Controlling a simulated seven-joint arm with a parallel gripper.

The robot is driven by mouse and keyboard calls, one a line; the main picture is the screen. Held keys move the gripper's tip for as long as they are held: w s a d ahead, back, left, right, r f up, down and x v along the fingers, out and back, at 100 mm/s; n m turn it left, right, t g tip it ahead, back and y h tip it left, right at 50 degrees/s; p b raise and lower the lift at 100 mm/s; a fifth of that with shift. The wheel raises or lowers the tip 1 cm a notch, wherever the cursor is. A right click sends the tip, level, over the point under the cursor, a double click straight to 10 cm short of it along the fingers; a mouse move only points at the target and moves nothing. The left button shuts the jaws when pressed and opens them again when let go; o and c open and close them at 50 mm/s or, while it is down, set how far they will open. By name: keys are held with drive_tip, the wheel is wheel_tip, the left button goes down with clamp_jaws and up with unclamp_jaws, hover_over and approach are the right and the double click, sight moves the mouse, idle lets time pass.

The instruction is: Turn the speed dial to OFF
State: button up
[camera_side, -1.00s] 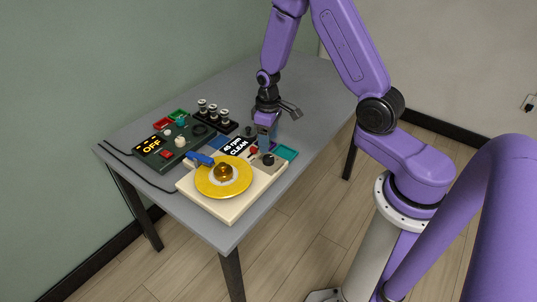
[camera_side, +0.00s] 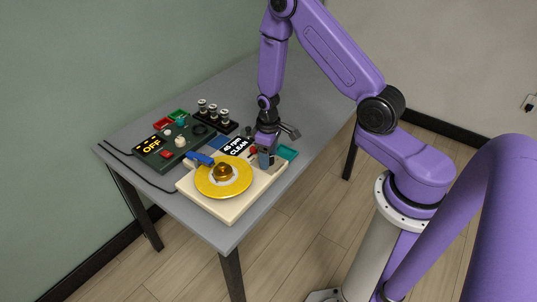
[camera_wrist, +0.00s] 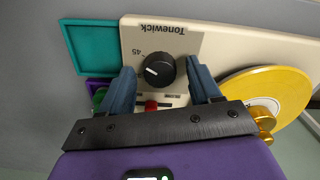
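The speed dial (camera_wrist: 160,70) is a round black knob on a cream record player (camera_wrist: 190,40) marked Tonewick, upside down in the wrist view. Its white pointer line is turned towards the "45" mark. My gripper (camera_wrist: 161,66) is open, with one blue-grey finger on each side of the dial; small gaps seem to show, and contact is not clear. In the side view my gripper (camera_side: 266,162) is down at the record player's right corner and hides the dial. The player's display (camera_side: 237,147) reads "45 rpm CLEAN".
A yellow record (camera_side: 224,177) lies on the player, with a blue part (camera_side: 199,158) beside it. A red knob (camera_wrist: 151,106) sits close to the dial. A teal tray (camera_wrist: 90,47) adjoins the player. A dark control box (camera_side: 165,152) showing "OFF" stands behind at left.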

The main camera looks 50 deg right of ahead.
drive_tip(key=c, duration=0.9)
drive_tip(key=shift+n, duration=0.4)
drive_tip(key=n, duration=1.6)
drive_tip(key=shift+n, duration=0.3)
drive_tip(key=n, duration=0.6)
drive_tip(key=shift+n, duration=0.4)
